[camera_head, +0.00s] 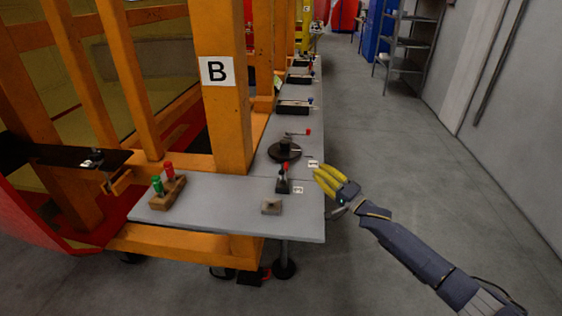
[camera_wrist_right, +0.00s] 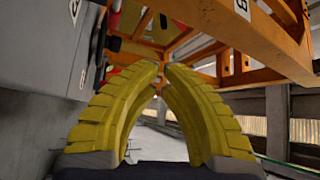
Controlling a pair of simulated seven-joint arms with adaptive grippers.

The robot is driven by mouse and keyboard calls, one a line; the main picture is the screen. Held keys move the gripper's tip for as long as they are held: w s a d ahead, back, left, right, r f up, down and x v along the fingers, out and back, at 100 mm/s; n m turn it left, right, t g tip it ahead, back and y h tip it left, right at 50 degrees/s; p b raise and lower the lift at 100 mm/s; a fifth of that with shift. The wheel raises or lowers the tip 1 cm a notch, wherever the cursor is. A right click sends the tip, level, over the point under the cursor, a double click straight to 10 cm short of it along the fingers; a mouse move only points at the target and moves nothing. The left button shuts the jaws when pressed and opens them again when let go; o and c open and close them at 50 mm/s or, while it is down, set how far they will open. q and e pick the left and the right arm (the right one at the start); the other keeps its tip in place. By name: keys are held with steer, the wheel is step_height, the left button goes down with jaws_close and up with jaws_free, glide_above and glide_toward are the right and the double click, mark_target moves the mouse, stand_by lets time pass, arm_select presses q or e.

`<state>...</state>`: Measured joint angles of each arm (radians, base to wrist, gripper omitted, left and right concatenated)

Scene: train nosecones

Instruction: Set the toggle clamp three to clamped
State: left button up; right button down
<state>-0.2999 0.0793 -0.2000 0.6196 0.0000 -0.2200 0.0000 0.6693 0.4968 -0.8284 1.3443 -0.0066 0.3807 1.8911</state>
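A small black clamp with a red-tipped lever (camera_head: 282,180) stands upright near the right edge of the grey table. A small white label (camera_head: 298,189) lies beside it, its number too small to read. Behind it is a round black device with a red-knobbed handle (camera_head: 285,150), with another label (camera_head: 313,163). I cannot tell which is toggle clamp three. My right gripper (camera_head: 320,178) is just right of the table edge, apart from both devices. In the right wrist view its yellow fingertips (camera_wrist_right: 161,66) nearly meet, with nothing between them. My left gripper is not in view.
The grey table (camera_head: 225,215) holds a wooden block with green and red handles (camera_head: 168,190) and a small flat block (camera_head: 271,207). An orange post marked B (camera_head: 226,115) rises behind. More black devices (camera_head: 294,107) line the far bench.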

steer(key=a+r, duration=0.1)
steer(key=a+r+n+y, duration=0.1)
steer(key=shift+s+a+g, duration=0.35)
steer(key=shift+s+g, duration=0.05)
steer(key=shift+r, duration=0.1)
steer(key=w+a, duration=0.3)
steer(key=a, duration=0.4)
steer(key=shift+a+r, duration=0.3)
steer(key=shift+r, duration=0.1)
stand_by(0.4)
steer(key=shift+s, duration=0.1)
